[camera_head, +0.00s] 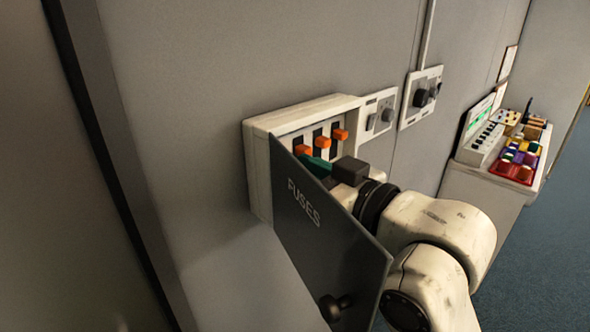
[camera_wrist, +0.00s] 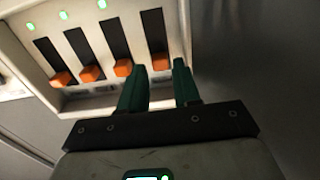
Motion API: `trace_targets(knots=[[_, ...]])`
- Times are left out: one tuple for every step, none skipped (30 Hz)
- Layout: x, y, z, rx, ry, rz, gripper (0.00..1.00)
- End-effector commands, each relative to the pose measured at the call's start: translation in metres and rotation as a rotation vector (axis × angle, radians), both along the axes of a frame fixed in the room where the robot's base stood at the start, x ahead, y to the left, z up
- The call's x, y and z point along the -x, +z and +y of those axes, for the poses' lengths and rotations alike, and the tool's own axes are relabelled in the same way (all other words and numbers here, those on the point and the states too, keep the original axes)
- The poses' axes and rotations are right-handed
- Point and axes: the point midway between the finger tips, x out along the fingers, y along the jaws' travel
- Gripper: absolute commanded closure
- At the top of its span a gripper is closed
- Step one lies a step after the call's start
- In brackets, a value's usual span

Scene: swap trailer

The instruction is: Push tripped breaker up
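The breaker box (camera_head: 258,175) is on the wall. In the wrist view, several orange levers sit in dark slots: the first (camera_wrist: 62,79), second (camera_wrist: 92,74), third (camera_wrist: 123,67) and rightmost (camera_wrist: 160,62). They lie in a roughly straight row at the picture-lower ends of their slots. My gripper (camera_wrist: 160,80) is open, its green fingers on either side of the rightmost lever; I cannot tell whether they touch it. In the head view, my gripper (camera_head: 316,166) is partly behind the open door, and the rightmost lever is hidden.
The open grey FUSES door (camera_head: 325,250) with a dark knob stands in front of the box, close to my arm. Switch plates (camera_head: 381,110) are on the wall to the right. A counter (camera_head: 480,190) with coloured items stands further right.

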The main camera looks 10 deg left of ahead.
Motion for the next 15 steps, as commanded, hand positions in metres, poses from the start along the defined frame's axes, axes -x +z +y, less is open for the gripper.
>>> trace_targets(knots=[[0.006, -0.004, -0.009, -0.002, -0.004, -0.003, 0.68], [0.009, -0.003, -0.013, -0.003, -0.003, -0.003, 0.68], [0.014, -0.004, -0.02, -0.002, -0.003, -0.003, 0.68], [0.018, -0.004, -0.025, -0.002, -0.004, -0.004, 0.68], [0.022, -0.004, -0.029, -0.001, -0.003, -0.003, 0.68], [0.026, -0.004, -0.036, -0.003, -0.003, -0.003, 0.68], [0.03, -0.003, -0.04, -0.002, -0.004, -0.004, 0.68], [0.033, -0.003, -0.044, -0.003, -0.004, -0.003, 0.68], [0.038, -0.003, -0.049, -0.001, -0.002, -0.003, 0.68], [0.04, -0.003, -0.053, -0.001, -0.003, -0.004, 0.68], [0.043, -0.002, -0.057, -0.001, -0.003, -0.005, 0.68], [0.046, -0.002, -0.061, -0.002, -0.003, -0.003, 0.68], [0.048, -0.002, -0.063, -0.002, -0.003, -0.003, 0.68], [0.05, -0.001, -0.065, -0.001, -0.002, -0.003, 0.68], [0.052, -0.001, -0.067, 0.0, -0.002, -0.003, 0.68]])
